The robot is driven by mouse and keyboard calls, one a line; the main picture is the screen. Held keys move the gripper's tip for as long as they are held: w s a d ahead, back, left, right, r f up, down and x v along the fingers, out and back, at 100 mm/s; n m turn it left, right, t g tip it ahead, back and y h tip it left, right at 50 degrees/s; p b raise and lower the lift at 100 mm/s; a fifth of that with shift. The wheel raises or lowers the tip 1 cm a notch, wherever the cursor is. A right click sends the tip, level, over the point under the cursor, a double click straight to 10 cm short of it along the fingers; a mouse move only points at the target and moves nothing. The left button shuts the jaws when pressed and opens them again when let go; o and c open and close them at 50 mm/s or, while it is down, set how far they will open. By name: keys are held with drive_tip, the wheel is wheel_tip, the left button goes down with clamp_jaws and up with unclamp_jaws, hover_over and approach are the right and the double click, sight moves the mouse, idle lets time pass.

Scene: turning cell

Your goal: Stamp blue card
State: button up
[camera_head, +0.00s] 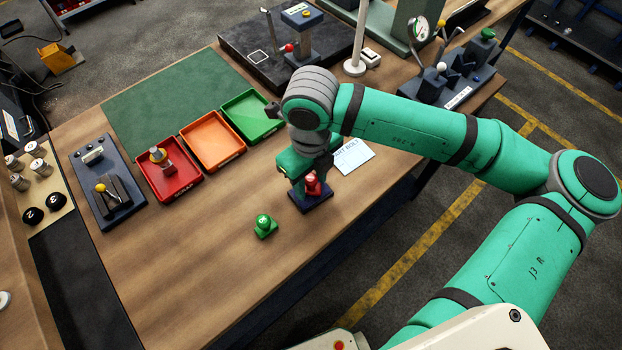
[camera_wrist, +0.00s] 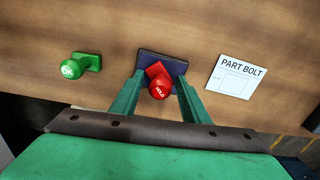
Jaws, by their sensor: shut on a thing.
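A red stamp marked HOLD (camera_wrist: 160,86) stands on a dark blue pad (camera_wrist: 147,58). The red stamp (camera_head: 313,186) and the pad (camera_head: 312,205) are partly hidden by my arm in the head view. My gripper (camera_wrist: 160,92) is shut on the red stamp, one finger on each side; it also shows in the head view (camera_head: 307,178). A pale card printed PART BOLT (camera_wrist: 237,76) lies flat to the right of the pad; in the head view the card (camera_head: 354,157) looks bluish white. A green stamp marked OK (camera_wrist: 72,68) stands apart to the left.
Red (camera_head: 168,195), orange (camera_head: 213,165) and green (camera_head: 252,138) trays stand behind, left of my arm. A lever fixture (camera_head: 118,205) is at the left, and a dark plate with a post device (camera_head: 250,50) at the back.

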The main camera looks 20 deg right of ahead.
drive_tip(key=shift+r, duration=3.4)
